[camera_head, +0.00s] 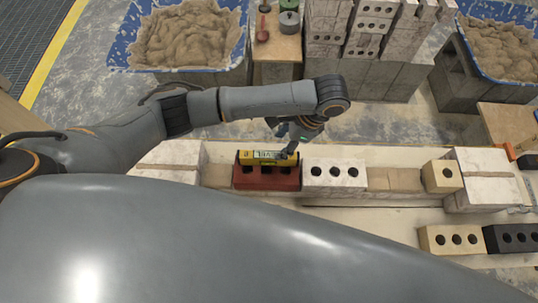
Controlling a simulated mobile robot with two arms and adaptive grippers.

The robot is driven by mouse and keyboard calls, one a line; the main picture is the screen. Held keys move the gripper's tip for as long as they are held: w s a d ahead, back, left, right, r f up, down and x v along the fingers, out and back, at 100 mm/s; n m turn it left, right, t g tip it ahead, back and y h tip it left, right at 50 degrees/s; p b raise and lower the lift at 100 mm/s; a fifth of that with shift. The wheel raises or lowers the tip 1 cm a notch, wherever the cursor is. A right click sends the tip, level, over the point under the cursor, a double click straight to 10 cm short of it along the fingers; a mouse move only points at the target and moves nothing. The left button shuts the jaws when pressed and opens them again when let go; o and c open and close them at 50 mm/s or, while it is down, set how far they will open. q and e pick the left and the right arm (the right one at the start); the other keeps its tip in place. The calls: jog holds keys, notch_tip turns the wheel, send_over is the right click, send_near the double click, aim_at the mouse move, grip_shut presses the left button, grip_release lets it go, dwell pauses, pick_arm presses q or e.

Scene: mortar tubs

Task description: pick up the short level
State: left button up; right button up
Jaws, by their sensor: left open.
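The short level (262,157) is a yellow bar with a pale label and dark parts. It lies on top of a red brick (262,179) with holes, in a row of bricks. My left arm reaches in from the left, and my left gripper (289,144) is open just above the right end of the level. The fingers are small and dark here, and I cannot tell whether they touch it. My right gripper does not show.
A white brick (334,173) sits right of the red one, and a yellow brick (442,176) further right. Tubs of mortar (188,36) and (503,42) another tub stand behind. Stacked bricks (340,30) stand at the back middle. Floor behind the row is clear.

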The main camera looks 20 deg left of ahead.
aim_at(269, 154)
pick_arm(q)
jog(key=x, duration=0.4)
jog(key=shift+w+a, duration=0.1)
jog(key=shift+w, duration=0.05)
jog(key=shift+a+f+p, duration=0.2)
jog(key=shift+f+p, duration=0.1)
jog(key=x, duration=0.1)
jog(key=p+x, duration=0.1)
jog(key=x, duration=0.1)
jog(key=shift+s+a+f, duration=0.2)
jog(key=shift+s+f, duration=0.05)
jog(key=shift+a+f, duration=0.1)
jog(key=shift+f, duration=0.25)
grip_shut()
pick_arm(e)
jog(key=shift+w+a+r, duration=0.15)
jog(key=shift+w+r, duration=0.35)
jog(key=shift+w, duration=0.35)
